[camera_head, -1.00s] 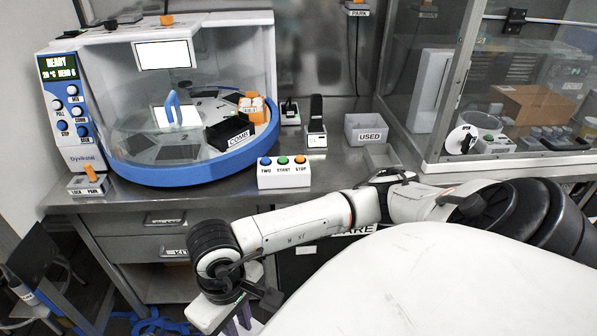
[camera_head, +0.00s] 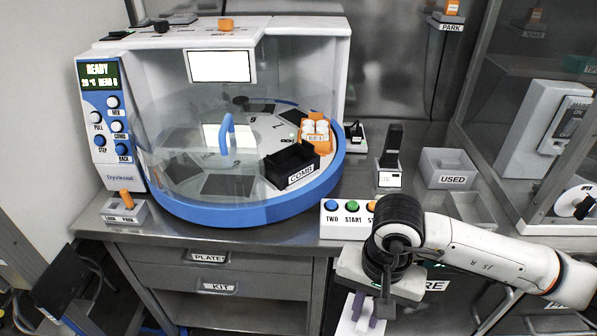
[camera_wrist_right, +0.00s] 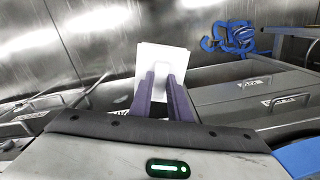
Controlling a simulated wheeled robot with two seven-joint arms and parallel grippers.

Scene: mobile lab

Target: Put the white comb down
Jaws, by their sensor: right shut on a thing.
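My right gripper (camera_head: 366,308) hangs in front of the bench, below the button box, at the bottom of the head view. Its purple fingers (camera_wrist_right: 166,92) are shut on the white comb (camera_wrist_right: 162,60), a flat white piece that sticks out past the fingertips in the wrist view. Only a part of the comb (camera_head: 347,320) shows in the head view, and its teeth cannot be made out. A black holder marked COMB (camera_head: 291,166) stands on the turntable in the machine. My left gripper is not in view.
The round machine (camera_head: 250,214) fills the bench's left half. An orange rack (camera_head: 317,137) with white-capped bottles is beside the black holder. The button box (camera_head: 345,222), a black upright device (camera_head: 391,160) and a grey bin marked USED (camera_head: 447,168) are to the right. Drawers (camera_head: 210,257) lie below.

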